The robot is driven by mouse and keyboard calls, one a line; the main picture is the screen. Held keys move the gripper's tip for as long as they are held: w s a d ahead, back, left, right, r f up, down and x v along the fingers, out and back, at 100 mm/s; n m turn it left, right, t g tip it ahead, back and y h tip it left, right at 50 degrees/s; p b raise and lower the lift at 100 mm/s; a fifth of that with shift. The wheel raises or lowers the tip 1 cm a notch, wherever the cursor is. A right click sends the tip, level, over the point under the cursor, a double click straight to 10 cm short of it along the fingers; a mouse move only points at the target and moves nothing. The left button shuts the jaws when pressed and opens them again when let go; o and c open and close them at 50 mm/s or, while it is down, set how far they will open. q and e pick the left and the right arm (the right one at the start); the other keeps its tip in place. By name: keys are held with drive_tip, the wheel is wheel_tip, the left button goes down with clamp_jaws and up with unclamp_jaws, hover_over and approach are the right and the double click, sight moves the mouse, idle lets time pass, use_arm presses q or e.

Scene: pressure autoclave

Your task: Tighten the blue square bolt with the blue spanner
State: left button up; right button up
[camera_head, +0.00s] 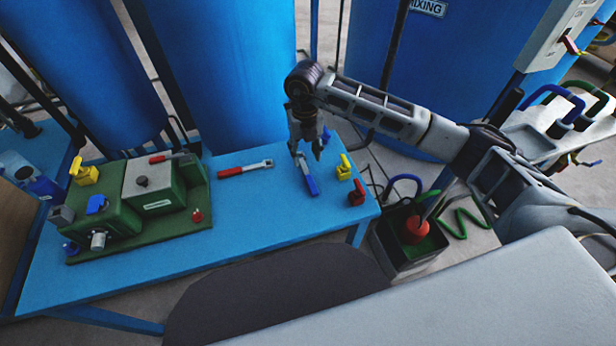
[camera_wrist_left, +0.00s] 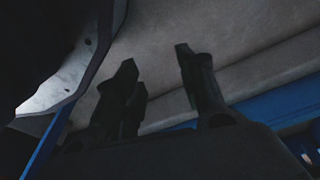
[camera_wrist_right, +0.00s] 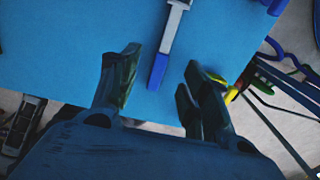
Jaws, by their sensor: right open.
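The blue spanner (camera_head: 307,181), with a grey metal shaft and blue handle, lies on the blue table. My right gripper (camera_head: 306,157) is open above it. In the right wrist view the blue handle (camera_wrist_right: 158,71) shows between the two spread fingertips, apart from both. A green machine (camera_head: 160,216) stands on the table's left side. It carries a blue block-like part (camera_head: 97,204) on top and a smaller blue part (camera_head: 70,247) at its front left; I cannot tell which is the square bolt. My left gripper (camera_wrist_left: 160,70) is open and empty, and outside the head view.
A red-handled spanner (camera_head: 246,169) lies left of the blue one. A yellow piece (camera_head: 344,168), a red piece (camera_head: 356,195) and a blue piece (camera_head: 325,137) stand near the table's right end. A dark bin (camera_head: 408,245) is beside it. The table's front middle is clear.

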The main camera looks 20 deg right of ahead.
sight(308, 175)
wheel_tip(308, 175, down, 4)
drive_tip(key=shift+r, duration=0.15)
use_arm(q)
drive_tip(key=shift+w+d+r, duration=0.3)
drive_tip(key=shift+w+r, duration=0.05)
drive_tip(key=shift+r, duration=0.35)
drive_tip(key=shift+s, duration=0.2)
use_arm(e)
drive_tip(key=shift+s+d+f, duration=0.1)
drive_tip(key=shift+f, duration=0.45)
drive_tip(key=f, duration=0.3)
drive_tip(key=shift+s+d+f+b, duration=0.1)
drive_tip(key=shift+d+f+b, duration=0.2)
drive_tip(key=shift+b, duration=0.1)
use_arm(q)
drive_tip(key=shift+w+d+r, duration=0.25)
drive_tip(key=shift+w+r, duration=0.3)
drive_tip(key=shift+r, duration=0.3)
use_arm(e)
drive_tip(key=shift+f, duration=0.4)
use_arm(q)
drive_tip(key=shift+s+f, duration=0.15)
drive_tip(key=shift+s, duration=0.05)
use_arm(e)
clamp_jaws()
